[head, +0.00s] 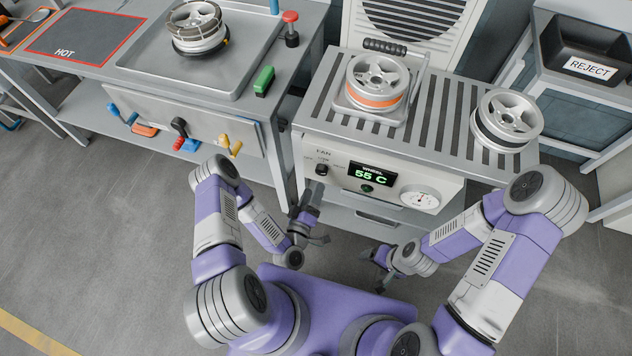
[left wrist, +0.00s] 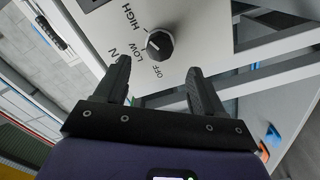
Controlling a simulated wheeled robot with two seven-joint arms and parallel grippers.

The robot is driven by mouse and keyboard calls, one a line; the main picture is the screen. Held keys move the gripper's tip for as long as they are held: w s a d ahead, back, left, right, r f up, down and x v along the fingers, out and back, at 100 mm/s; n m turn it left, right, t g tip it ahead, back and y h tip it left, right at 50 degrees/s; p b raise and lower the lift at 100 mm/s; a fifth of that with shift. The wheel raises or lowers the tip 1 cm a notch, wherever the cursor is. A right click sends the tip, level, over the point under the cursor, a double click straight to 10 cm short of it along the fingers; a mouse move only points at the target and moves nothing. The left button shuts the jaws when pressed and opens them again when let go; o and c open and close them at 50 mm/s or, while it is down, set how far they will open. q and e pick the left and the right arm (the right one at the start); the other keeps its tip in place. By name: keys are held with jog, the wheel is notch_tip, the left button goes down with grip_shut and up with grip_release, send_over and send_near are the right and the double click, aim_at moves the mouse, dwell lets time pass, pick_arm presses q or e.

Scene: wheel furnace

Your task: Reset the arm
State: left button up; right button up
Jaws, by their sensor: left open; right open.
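My left gripper (head: 311,200) is open and empty just below and in front of the fan panel. In the left wrist view its two fingers (left wrist: 158,70) stand apart, with the black fan knob (left wrist: 159,44) beyond and between them; they do not appear to touch it. The knob also shows on the cooling unit's front in the head view (head: 322,169). Labels OFF, LOW and HIGH surround it; its exact setting is hard to read. My right gripper (head: 375,262) is open and empty, low in front of the unit, over the floor.
The cooling unit (head: 452,110) carries an orange-banded wheel (head: 377,82) in a handled holder and another wheel (head: 507,118) at right. Its display (head: 371,174) reads 55 C. Left is a bench with a third wheel (head: 195,27) and hanging tools; a REJECT bin (head: 588,48) stands right.

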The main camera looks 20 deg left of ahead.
pick_arm(q)
jog(key=shift+s, duration=0.4)
jog(key=s+d+f+m+g+h, duration=0.2)
jog(key=d+f+m+g+h, duration=0.25)
jog(key=m+g, duration=0.3)
jog(key=s+m+g, duration=0.1)
jog(key=s+g, duration=0.9)
jog(key=s, duration=0.1)
jog(key=shift+s+a+r+y, duration=0.15)
jog(key=shift+s+r+y, duration=0.05)
jog(key=shift+y, duration=0.25)
